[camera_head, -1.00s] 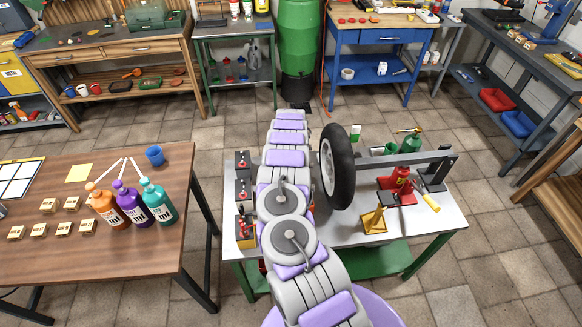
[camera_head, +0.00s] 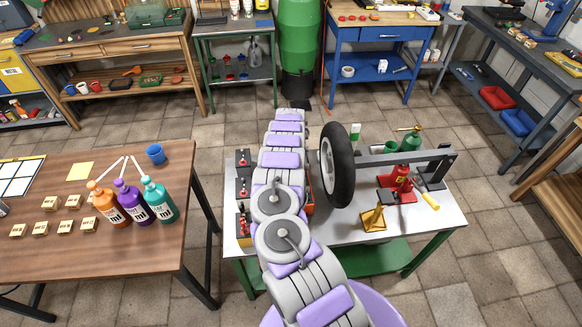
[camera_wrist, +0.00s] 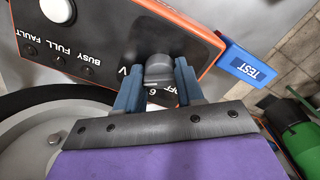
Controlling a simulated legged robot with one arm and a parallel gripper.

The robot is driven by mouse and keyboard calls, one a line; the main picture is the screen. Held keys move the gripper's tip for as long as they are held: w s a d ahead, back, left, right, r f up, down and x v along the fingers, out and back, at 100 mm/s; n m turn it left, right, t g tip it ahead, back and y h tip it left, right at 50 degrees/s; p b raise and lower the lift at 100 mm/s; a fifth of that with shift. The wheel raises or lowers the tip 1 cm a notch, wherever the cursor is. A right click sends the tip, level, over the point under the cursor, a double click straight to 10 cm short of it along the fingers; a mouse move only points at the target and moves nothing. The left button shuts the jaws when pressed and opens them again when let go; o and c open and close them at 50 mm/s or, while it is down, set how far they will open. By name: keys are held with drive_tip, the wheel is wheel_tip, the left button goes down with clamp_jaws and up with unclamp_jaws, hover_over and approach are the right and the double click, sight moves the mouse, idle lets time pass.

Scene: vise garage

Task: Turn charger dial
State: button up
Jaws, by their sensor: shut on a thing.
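The charger (camera_wrist: 180,28) is an orange-edged box with a dark face. It fills the upper part of the wrist view, tilted in the picture, with the words BUSY, FULL and FAULT beside small round lights. Its grey dial (camera_wrist: 158,72) stands out from the face. My gripper (camera_wrist: 159,82) has one blue finger on each side of the dial and is shut on it. The fingers hide part of the dial's scale. In the head view my arm covers the gripper and most of the charger; only an orange edge (camera_head: 310,200) shows beside the arm.
A wheel (camera_head: 337,165) stands upright just right of my arm on the metal table (camera_head: 335,235). Several battery-like boxes (camera_head: 243,188) line its left edge. A blue TEST tag (camera_wrist: 247,64) juts from the charger's side. A wooden table (camera_head: 110,255) with bottles stands left.

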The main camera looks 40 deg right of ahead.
drive_tip(key=o, duration=0.7)
drive_tip(key=shift+w+d+r, duration=0.15)
drive_tip(key=shift+w+r, duration=0.05)
drive_tip(key=o, duration=0.3)
drive_tip(key=shift+s+f, duration=0.1)
drive_tip(key=shift+f, duration=0.1)
drive_tip(key=shift+o, duration=0.2)
drive_tip(key=shift+r, duration=0.6)
wheel_tip(320, 180, up, 16)
drive_tip(key=p, duration=0.1)
drive_tip(key=shift+d, duration=0.1)
